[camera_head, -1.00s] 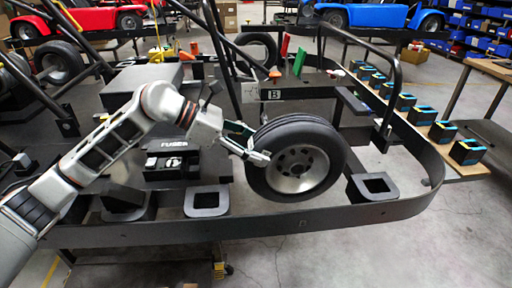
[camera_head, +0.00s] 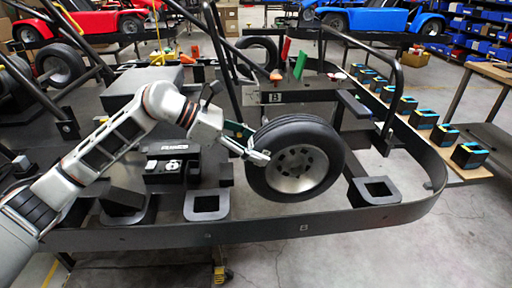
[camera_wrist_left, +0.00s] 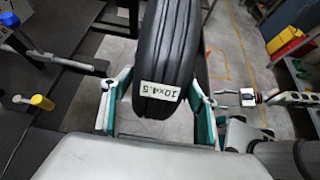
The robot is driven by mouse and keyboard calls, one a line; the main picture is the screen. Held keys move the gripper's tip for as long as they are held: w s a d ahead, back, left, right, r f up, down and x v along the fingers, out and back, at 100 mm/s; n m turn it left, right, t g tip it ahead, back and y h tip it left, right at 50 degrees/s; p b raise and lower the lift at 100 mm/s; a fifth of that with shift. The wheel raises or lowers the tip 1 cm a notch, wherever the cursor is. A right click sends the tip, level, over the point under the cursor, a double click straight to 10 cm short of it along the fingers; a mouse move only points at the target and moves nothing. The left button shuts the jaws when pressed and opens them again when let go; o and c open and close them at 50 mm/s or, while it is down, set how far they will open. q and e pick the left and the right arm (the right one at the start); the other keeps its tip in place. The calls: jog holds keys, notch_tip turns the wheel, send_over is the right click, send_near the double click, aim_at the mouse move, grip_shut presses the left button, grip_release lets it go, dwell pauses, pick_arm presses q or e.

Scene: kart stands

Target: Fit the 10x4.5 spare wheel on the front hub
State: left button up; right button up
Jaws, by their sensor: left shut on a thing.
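The spare wheel (camera_head: 292,170) is a black tyre on a grey rim. It is upright above the front of the kart frame (camera_head: 300,228), with its rim face towards the head camera. My left gripper (camera_head: 258,150) is shut on it from the left. In the left wrist view the tyre (camera_wrist_left: 168,40) stands between the two teal fingers (camera_wrist_left: 160,108), and its white tread label (camera_wrist_left: 160,91) reads 10x4.5. I cannot make out the front hub for certain. A metal rod (camera_wrist_left: 45,57) shows at the left of the wrist view. My right gripper is not in view.
Black square rings (camera_head: 207,203) and (camera_head: 374,191) stand by the front rail. A bent tube (camera_head: 397,75) rises at the right. A row of small dark boxes (camera_head: 443,134) lines the side bench. A plate marked B (camera_head: 272,97) sits behind the wheel.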

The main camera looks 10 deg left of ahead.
pick_arm(q)
jog(key=shift+w+r, duration=0.1)
jog(key=shift+r, duration=0.3)
